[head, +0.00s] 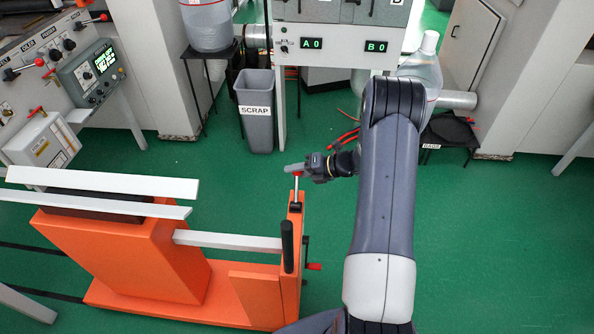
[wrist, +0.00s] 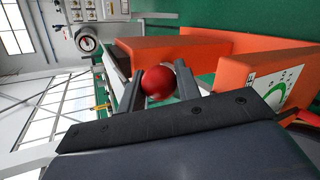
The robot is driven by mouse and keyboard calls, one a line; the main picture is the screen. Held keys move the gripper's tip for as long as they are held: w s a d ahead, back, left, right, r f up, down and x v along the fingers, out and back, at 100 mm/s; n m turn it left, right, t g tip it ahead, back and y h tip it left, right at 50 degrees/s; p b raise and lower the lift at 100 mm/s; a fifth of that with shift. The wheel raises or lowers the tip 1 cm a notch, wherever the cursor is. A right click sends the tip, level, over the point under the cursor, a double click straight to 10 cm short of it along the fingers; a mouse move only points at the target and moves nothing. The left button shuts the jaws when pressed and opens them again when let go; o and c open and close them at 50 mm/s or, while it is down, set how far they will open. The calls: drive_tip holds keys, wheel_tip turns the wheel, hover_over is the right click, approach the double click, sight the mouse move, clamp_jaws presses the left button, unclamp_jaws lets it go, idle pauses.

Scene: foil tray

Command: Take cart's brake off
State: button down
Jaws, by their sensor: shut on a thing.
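The orange cart (head: 150,262) stands at the lower left, with pale rails on top. A short upright metal lever (head: 296,188) rises from the orange post at its right end. Its red ball knob (wrist: 158,84) sits between my gripper's two fingers in the wrist view. My gripper (head: 297,169) is shut on this knob, reaching in from the right. In the head view the fingers cover most of the knob. An orange panel with a green curved mark (wrist: 290,88) shows at the right of the wrist view; its lettering is too small to read.
A black upright handle (head: 287,246) and a red-tipped crank (head: 314,267) are on the cart's right end. A grey scrap bin (head: 256,118) stands behind. A control box (head: 95,70) is at the upper left. Green floor right of my arm is clear.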

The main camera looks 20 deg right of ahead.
drive_tip(key=c, duration=1)
unclamp_jaws()
drive_tip(key=shift+w+f, duration=0.1)
drive_tip(key=shift+c, duration=0.2)
drive_tip(key=shift+d, duration=0.1)
drive_tip(key=b+v, duration=0.1)
drive_tip(key=v, duration=0.9)
drive_tip(key=shift+s+d, duration=0.2)
drive_tip(key=shift+d, duration=0.1)
drive_tip(key=shift+a, duration=0.15)
drive_tip(key=p+x, duration=0.1)
drive_tip(key=x, duration=0.9)
drive_tip(key=shift+w+a, duration=0.1)
drive_tip(key=shift+a, duration=0.15)
drive_tip(key=shift+b, duration=0.35)
